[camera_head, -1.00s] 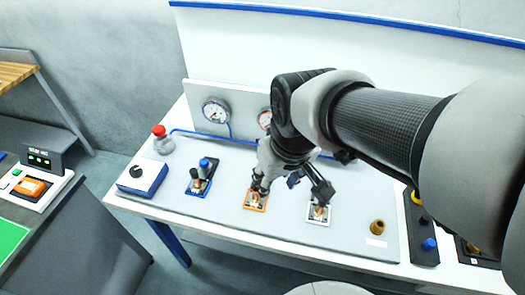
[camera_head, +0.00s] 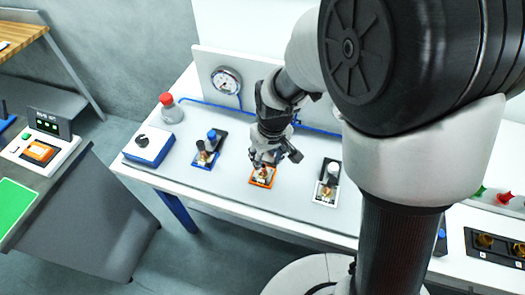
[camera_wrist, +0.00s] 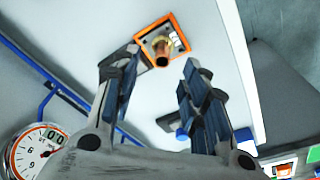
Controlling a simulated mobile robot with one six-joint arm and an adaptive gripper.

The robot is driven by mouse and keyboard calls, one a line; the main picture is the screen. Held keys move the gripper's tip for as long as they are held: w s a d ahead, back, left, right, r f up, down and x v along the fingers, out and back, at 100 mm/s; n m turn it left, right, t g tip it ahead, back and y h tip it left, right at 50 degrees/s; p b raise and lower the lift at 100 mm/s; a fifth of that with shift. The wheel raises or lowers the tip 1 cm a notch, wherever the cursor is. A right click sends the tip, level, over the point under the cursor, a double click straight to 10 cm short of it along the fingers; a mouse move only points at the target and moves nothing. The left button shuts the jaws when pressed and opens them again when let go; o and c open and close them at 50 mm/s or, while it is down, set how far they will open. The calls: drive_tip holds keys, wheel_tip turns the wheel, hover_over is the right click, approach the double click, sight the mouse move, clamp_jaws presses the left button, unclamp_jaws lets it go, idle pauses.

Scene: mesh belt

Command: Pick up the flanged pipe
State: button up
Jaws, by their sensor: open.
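A short copper pipe with a brass collar (camera_wrist: 161,50) stands on an orange-framed square plate (camera_wrist: 141,36) in the wrist view. It may be the flanged pipe, but I cannot tell for sure. In the head view the orange plate (camera_head: 257,183) is at the middle of the bench, with the small copper piece (camera_head: 263,172) on it. My gripper (camera_head: 276,159) is above and just behind it, pointing down. In the wrist view my gripper (camera_wrist: 160,70) is open, and the pipe's end shows between and beyond the fingertips, with nothing held.
A blue-based plate (camera_head: 205,158) with a blue-capped fitting is left, and a white plate (camera_head: 326,190) with a fitting right. A gauge (camera_head: 227,81), red button (camera_head: 170,108) and blue knob box (camera_head: 148,146) stand farther left. My arm hides the bench's right part.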

sight(263, 172)
drive_tip(key=f, duration=0.2)
drive_tip(key=f+b, duration=0.1)
drive_tip(key=f, duration=0.2)
drive_tip(key=w+a+f+b, duration=0.1)
drive_tip(key=f, duration=0.1)
drive_tip(key=shift+f, duration=0.15)
clamp_jaws()
idle(0.4)
